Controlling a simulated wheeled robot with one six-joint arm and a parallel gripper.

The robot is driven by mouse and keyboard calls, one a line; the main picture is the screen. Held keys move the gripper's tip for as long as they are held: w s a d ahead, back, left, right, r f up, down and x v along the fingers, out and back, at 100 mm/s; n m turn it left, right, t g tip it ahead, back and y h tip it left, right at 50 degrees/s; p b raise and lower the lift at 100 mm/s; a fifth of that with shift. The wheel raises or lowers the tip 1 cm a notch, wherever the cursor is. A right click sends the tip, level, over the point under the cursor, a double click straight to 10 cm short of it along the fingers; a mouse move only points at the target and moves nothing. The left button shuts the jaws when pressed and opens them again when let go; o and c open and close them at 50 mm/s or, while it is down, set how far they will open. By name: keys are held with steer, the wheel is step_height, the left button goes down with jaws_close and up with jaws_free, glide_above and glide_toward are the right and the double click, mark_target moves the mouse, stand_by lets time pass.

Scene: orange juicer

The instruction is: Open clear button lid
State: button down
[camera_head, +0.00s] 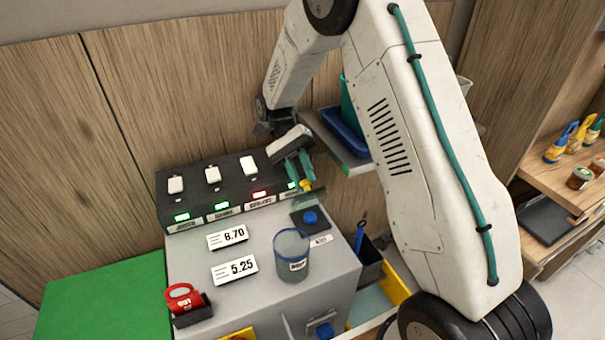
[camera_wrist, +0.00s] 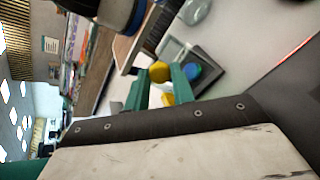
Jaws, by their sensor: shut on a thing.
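A blue button (camera_head: 310,217) sits on a dark square plate at the right side of the grey machine top. A clear lid (camera_head: 312,198) shows as a faint see-through panel above the button, apparently tilted up; its exact angle is hard to tell. My gripper (camera_head: 303,181) has teal fingers and is shut on the lid's small yellow tab (camera_head: 306,187). In the wrist view, my gripper (camera_wrist: 160,88) shows yellow parts (camera_wrist: 159,72) at its fingers, and the blue button (camera_wrist: 193,72) lies beside them on its dark plate (camera_wrist: 209,82).
A black panel (camera_head: 215,187) with white switches and lit displays stands behind. A clear cup (camera_head: 291,262), price signs (camera_head: 228,237) and a red item (camera_head: 183,297) occupy the machine top (camera_head: 195,262). A blue tray (camera_head: 345,134) is beyond, a dark bin (camera_head: 369,265) at right.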

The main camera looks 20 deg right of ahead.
steer(key=c, duration=1.2)
jaws_free()
steer(key=shift+f, duration=0.1)
steer(key=shift+o, duration=0.2)
steer(key=s+r, duration=0.2)
steer(key=s, duration=0.6)
steer(key=s+r, duration=0.3)
steer(key=s, duration=0.5)
